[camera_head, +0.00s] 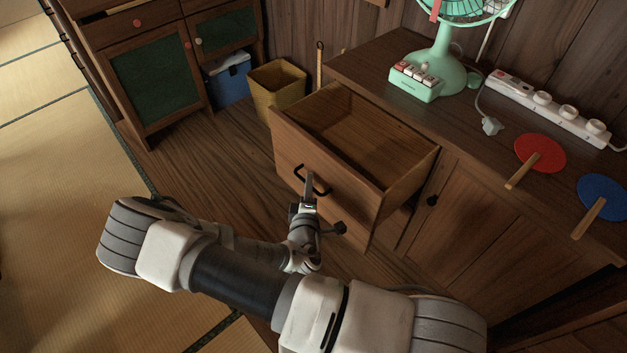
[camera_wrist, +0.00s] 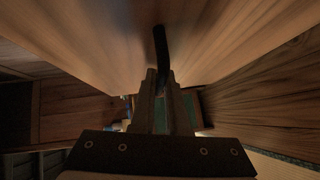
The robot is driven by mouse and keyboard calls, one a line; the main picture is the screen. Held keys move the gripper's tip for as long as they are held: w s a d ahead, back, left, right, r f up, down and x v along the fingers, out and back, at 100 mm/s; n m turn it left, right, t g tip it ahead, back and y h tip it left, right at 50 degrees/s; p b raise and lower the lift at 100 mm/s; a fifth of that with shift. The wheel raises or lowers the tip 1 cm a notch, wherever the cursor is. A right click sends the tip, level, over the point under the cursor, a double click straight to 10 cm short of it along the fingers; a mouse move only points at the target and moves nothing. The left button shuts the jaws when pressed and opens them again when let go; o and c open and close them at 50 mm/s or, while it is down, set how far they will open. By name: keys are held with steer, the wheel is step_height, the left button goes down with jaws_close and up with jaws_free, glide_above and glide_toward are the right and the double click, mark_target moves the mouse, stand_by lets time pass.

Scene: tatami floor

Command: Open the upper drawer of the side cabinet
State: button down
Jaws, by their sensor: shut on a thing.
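The upper drawer (camera_head: 345,190) of the wooden side cabinet (camera_head: 480,205) stands pulled well out, and its inside looks empty. Its black bar handle (camera_head: 313,180) is on the drawer front. My gripper (camera_head: 308,183) is at the handle, shut on it. In the wrist view my gripper's fingers (camera_wrist: 161,78) close around the lower part of the black handle (camera_wrist: 160,42), with the drawer front (camera_wrist: 110,45) beyond. The grasped part of the handle is partly hidden by the fingers.
On the cabinet top are a mint-green fan (camera_head: 440,70), a white power strip (camera_head: 548,110), a red paddle (camera_head: 540,152) and a blue paddle (camera_head: 604,196). A yellow bin (camera_head: 277,86) and a blue box (camera_head: 228,80) stand behind the drawer. Open tatami floor (camera_head: 60,150) lies at the left.

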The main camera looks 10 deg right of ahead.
steer(key=shift+a, duration=0.1)
steer(key=c, duration=1.2)
jaws_free()
